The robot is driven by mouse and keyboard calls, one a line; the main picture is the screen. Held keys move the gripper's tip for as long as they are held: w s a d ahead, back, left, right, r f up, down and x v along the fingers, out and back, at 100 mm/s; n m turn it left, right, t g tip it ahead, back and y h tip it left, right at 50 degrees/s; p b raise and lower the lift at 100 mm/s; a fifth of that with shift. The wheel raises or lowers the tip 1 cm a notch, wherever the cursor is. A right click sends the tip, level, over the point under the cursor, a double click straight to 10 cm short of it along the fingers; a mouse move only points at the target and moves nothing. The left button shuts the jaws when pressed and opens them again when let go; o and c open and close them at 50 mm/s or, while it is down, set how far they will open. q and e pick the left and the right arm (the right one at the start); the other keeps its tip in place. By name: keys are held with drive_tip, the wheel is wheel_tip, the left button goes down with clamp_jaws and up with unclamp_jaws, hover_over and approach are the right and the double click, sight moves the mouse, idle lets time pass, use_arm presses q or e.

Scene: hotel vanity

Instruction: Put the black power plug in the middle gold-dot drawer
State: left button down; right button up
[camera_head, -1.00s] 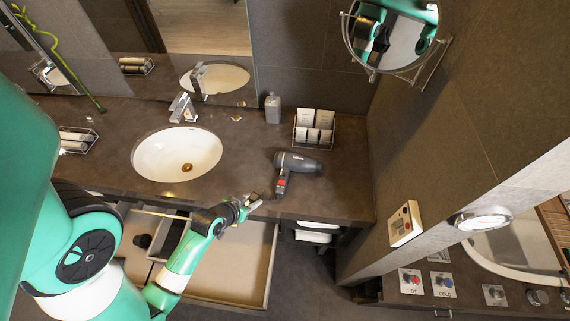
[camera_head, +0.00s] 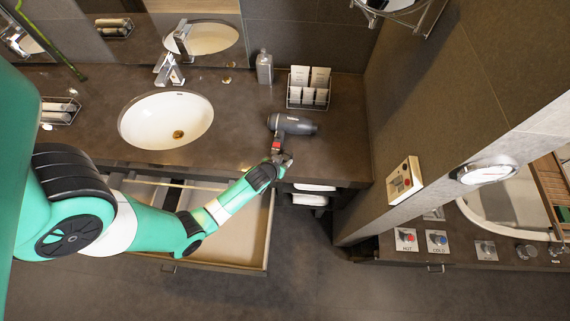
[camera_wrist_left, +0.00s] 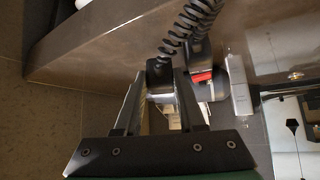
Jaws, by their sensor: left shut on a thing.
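My left gripper (camera_head: 283,160) is at the counter's front edge, close to the handle of the grey hair dryer (camera_head: 294,125). In the left wrist view its fingers (camera_wrist_left: 163,85) are shut on the black power plug (camera_wrist_left: 158,68), at the end of a coiled black cord (camera_wrist_left: 187,28). In the head view the plug is too small to make out. An open drawer (camera_head: 240,240) under the counter lies below and left of the gripper, partly hidden by my left arm. No gold dot can be made out. My right gripper is out of view.
A sink (camera_head: 165,120) is set into the counter left of the dryer. A grey bottle (camera_head: 264,68) and a rack of cards (camera_head: 308,88) stand behind. Shelves with white towels (camera_head: 314,187) are right of the drawer. A wall (camera_head: 425,110) bounds the right side.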

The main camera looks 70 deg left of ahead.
use_arm(q)
drive_tip(key=shift+w+f, duration=0.2)
drive_tip(key=shift+f, duration=0.1)
wheel_tip(320, 180, down, 3)
drive_tip(key=shift+f+b, duration=0.1)
drive_tip(key=shift+b, duration=0.75)
drive_tip(key=shift+w, duration=0.1)
drive_tip(key=shift+f, duration=0.15)
drive_tip(key=c, duration=0.8)
unclamp_jaws()
drive_tip(key=shift+o, duration=0.2)
